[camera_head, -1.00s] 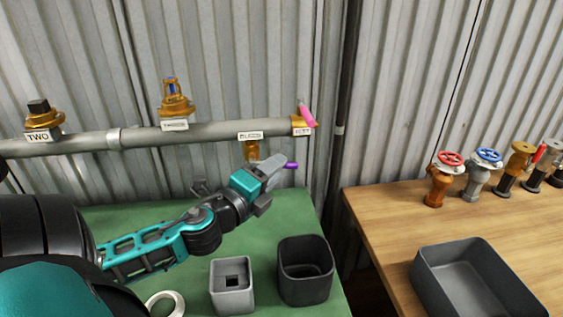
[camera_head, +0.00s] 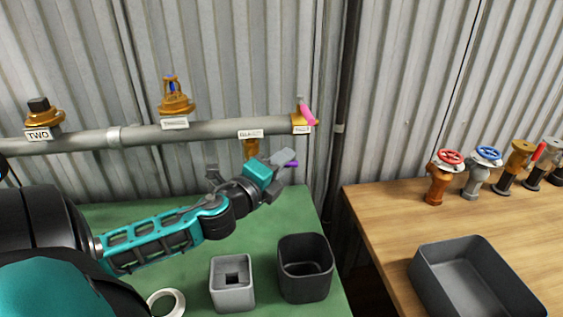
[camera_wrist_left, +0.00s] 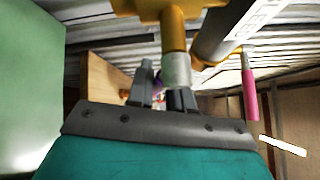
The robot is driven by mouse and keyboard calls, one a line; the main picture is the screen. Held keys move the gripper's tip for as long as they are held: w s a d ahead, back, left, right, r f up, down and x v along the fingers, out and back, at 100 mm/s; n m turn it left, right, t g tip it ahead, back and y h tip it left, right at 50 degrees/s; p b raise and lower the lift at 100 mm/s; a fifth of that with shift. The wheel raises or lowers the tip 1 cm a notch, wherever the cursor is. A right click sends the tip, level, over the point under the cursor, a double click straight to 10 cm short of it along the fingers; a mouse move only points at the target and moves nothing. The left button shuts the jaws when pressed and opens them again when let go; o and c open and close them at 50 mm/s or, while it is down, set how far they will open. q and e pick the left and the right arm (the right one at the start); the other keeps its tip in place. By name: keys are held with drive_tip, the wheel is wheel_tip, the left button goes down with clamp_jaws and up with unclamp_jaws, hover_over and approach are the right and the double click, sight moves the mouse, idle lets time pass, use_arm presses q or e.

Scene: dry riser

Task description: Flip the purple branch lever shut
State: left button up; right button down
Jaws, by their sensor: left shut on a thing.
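The purple branch lever (camera_head: 291,163) shows at my left gripper's fingertips, under the horizontal grey pipe. In the left wrist view a small bit of purple (camera_wrist_left: 158,86) shows between the fingers. My left gripper (camera_head: 279,160) is shut on this lever; the fingers hide most of it. The brass branch valve (camera_head: 251,148) hangs from the pipe just above and left of the gripper. In the left wrist view its brass body (camera_wrist_left: 172,30) and a grey stub stand close in front of the fingers. My right gripper is not in view.
The grey pipe (camera_head: 145,136) carries brass valves and a pink lever (camera_head: 307,116) at its right end. A light grey holder (camera_head: 232,290) and a dark bin (camera_head: 304,282) stand on the green bench. The wooden table holds several valves and a grey tray (camera_head: 470,272).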

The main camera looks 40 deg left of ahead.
use_arm(q)
clamp_jaws()
drive_tip(key=shift+n+t+b, duration=0.4)
drive_tip(key=shift+n+b, duration=0.1)
drive_tip(key=shift+b, duration=0.7)
drive_tip(key=shift+r+n+t+b, duration=0.4)
drive_tip(key=shift+r+b, duration=0.05)
drive_tip(key=shift+b, duration=0.1)
drive_tip(key=shift+r, duration=0.25)
drive_tip(key=o, duration=0.6)
unclamp_jaws()
